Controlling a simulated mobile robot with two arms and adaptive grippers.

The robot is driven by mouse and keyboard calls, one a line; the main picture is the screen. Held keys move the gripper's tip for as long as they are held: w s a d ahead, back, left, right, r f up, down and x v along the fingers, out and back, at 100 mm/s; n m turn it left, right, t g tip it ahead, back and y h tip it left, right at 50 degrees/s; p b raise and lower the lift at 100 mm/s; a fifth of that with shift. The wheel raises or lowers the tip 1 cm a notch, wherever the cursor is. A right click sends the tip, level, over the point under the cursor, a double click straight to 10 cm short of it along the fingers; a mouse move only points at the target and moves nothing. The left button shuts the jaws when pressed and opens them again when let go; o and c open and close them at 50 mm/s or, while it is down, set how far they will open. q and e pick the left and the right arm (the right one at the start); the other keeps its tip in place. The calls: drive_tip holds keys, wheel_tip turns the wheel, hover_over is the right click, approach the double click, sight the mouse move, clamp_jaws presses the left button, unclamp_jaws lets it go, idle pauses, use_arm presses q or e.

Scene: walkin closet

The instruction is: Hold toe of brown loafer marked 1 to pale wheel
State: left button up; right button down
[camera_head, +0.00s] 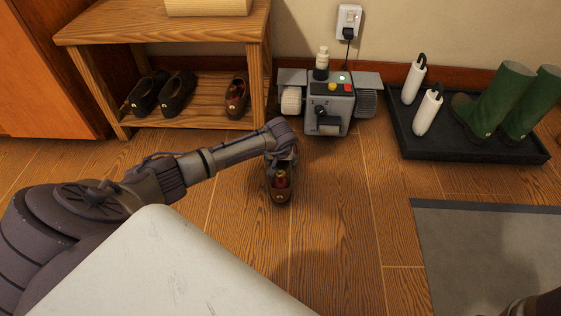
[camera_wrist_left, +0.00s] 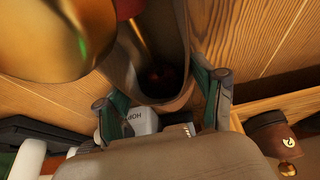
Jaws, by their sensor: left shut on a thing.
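My left gripper (camera_head: 281,158) is shut on a brown loafer (camera_head: 281,195) above the wooden floor, in front of the polishing machine. In the left wrist view, the fingers (camera_wrist_left: 165,98) grip both sides of the loafer (camera_wrist_left: 188,90), and a gold knob (camera_wrist_left: 60,35) of the insert in it fills the upper left. I cannot read a mark on the held loafer. The pale wheel (camera_head: 291,100) is on the left side of the grey machine (camera_head: 331,108), up and right of the loafer and apart from it.
Another brown loafer (camera_head: 237,98) and a black pair (camera_head: 162,92) stand on the wooden rack's (camera_head: 190,112) lower shelf. A dark wheel (camera_head: 366,102) is on the machine's right. A black tray (camera_head: 470,151) with green boots (camera_head: 497,98) stands right. Floor before the machine is clear.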

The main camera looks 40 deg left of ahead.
use_arm(q)
drive_tip(key=shift+w+a+f+b, duration=0.45)
drive_tip(key=shift+w+f+b, duration=0.4)
drive_tip(key=shift+b, duration=0.5)
drive_tip(key=shift+w+a+f+b, duration=0.45)
drive_tip(key=shift+w+f+b, duration=0.35)
drive_tip(key=shift+b, duration=0.55)
drive_tip(key=shift+w+a+b, duration=0.6)
drive_tip(key=shift+w+b, duration=0.35)
drive_tip(key=shift+b, duration=0.05)
drive_tip(key=shift+w+a+r, duration=0.2)
drive_tip(key=shift+w, duration=0.1)
drive_tip(key=shift+w+a, duration=0.55)
drive_tip(key=shift+w, duration=0.3)
drive_tip(key=shift+w+a, duration=0.5)
drive_tip(key=shift+w, duration=0.35)
drive_tip(key=shift+r+p, duration=1.45)
drive_tip(key=shift+a, duration=0.15)
drive_tip(key=shift+s+a+r, duration=0.1)
drive_tip(key=shift+a+r, duration=0.05)
drive_tip(key=shift+a, duration=0.1)
drive_tip(key=shift+d, duration=0.15)
